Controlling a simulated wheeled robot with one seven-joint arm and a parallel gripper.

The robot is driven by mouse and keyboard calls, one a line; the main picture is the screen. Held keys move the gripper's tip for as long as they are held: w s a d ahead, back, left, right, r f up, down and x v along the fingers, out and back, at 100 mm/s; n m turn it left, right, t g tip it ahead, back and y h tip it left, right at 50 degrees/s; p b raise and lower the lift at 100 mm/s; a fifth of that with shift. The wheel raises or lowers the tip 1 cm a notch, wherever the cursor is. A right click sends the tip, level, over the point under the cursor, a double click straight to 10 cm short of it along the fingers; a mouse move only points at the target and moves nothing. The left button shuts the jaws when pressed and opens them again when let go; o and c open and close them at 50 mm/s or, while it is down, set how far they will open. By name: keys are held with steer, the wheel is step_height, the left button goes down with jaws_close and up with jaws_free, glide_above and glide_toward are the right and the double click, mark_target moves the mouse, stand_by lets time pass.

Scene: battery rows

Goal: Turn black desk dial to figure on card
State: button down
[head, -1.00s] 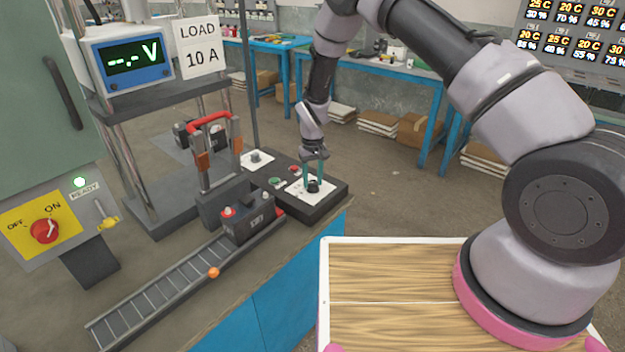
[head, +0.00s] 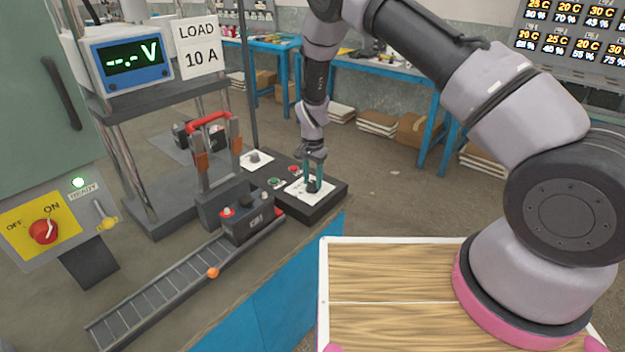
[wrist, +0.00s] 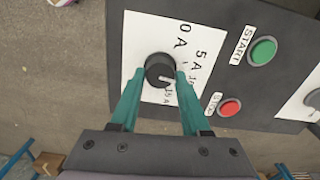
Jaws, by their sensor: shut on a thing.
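The black desk dial (wrist: 158,67) sits on a white scale plate (wrist: 146,30) on the dark desk panel. In the head view the dial (head: 312,187) is partly covered by my fingers. My gripper (wrist: 160,78) points down with its green fingers shut on the dial, one on each side. The dial's white mark points towards the lower right in the wrist view, near the right finger. The figures 0 A and 5 A are readable; a figure near 15 A is partly hidden, and the exact figure marked is unclear. The card (head: 200,47) reads LOAD 10 A.
A green START button (wrist: 263,50) and a red STOP button (wrist: 230,107) sit beside the dial plate. A black battery (head: 247,218) stands on the roller track (head: 165,293). A red-handled clamp (head: 210,125) rises left of the panel.

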mark_target(313, 182)
steer(key=shift+m, duration=1.5)
steer(key=shift+c, duration=1.9)
jaws_free()
step_height(313, 182, up, 11)
steer(key=shift+f, duration=0.1)
